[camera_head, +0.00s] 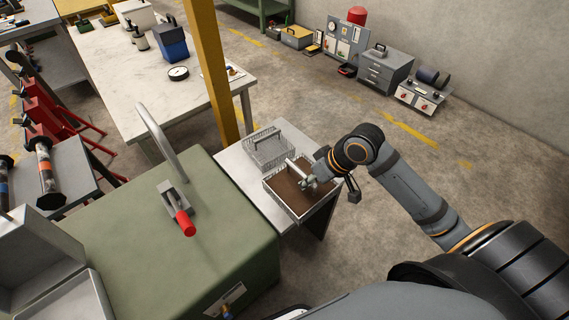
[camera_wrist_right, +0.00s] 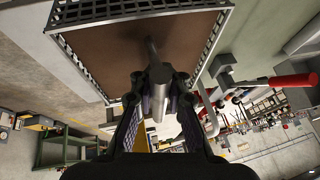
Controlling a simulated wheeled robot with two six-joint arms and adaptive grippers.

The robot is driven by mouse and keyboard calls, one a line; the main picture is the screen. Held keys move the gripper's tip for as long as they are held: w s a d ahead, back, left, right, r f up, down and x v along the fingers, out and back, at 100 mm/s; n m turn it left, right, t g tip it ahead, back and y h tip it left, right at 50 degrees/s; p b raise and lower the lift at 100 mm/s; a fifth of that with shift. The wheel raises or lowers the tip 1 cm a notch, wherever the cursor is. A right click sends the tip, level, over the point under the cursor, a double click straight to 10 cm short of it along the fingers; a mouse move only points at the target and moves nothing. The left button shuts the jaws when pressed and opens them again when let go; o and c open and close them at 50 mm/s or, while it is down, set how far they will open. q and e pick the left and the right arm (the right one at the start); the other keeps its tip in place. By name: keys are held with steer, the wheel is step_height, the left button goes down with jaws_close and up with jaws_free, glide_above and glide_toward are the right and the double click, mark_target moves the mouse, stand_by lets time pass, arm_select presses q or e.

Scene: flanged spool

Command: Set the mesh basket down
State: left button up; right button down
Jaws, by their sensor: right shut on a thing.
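The mesh basket (camera_head: 316,213) has wire walls, a brown floor and a pale bar handle. In the head view it is over the near end of a small light side table (camera_head: 235,165); I cannot tell whether it touches the top. My right gripper (camera_head: 312,178) is shut on its handle. In the right wrist view the basket (camera_wrist_right: 100,18) fills the top, and the fingers (camera_wrist_right: 158,98) close around the bar handle. A second, grey wire basket (camera_head: 268,150) stands on the same side table, just behind. My left gripper is out of view.
A green machine (camera_head: 150,235) with a red-handled lever (camera_head: 180,212) stands left of the side table. A yellow post (camera_head: 212,75) rises behind it. A workbench (camera_head: 120,75) is at the back left. Open floor (camera_head: 340,110) lies behind the right arm.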

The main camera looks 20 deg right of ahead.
mark_target(307, 169)
steer(key=shift+s+a+r, duration=0.1)
steer(key=shift+s+a, duration=0.05)
steer(key=shift+s, duration=0.3)
steer(key=shift+w, duration=0.15)
steer(key=w+d+f, duration=0.1)
steer(key=w, duration=0.1)
steer(key=w+d+f, duration=0.1)
steer(key=w, duration=0.1)
steer(key=w+d+f, duration=0.1)
steer(key=w, duration=0.2)
steer(key=shift+d+f+p, duration=0.2)
steer(key=shift+d+p, duration=0.05)
steer(key=shift+p, duration=0.05)
steer(key=w+d+f, duration=0.1)
steer(key=f, duration=0.2)
steer(key=w+d+f, duration=0.1)
steer(key=w+f, duration=0.1)
steer(key=f, duration=0.1)
steer(key=w+f+p, duration=0.1)
steer(key=w+f, duration=0.1)
steer(key=f, duration=0.1)
steer(key=shift+w+d+f, duration=0.1)
steer(key=shift+d+f, duration=0.25)
steer(key=shift+d, duration=0.05)
steer(key=c, duration=1.3)
jaws_free()
steer(key=shift+c, duration=0.2)
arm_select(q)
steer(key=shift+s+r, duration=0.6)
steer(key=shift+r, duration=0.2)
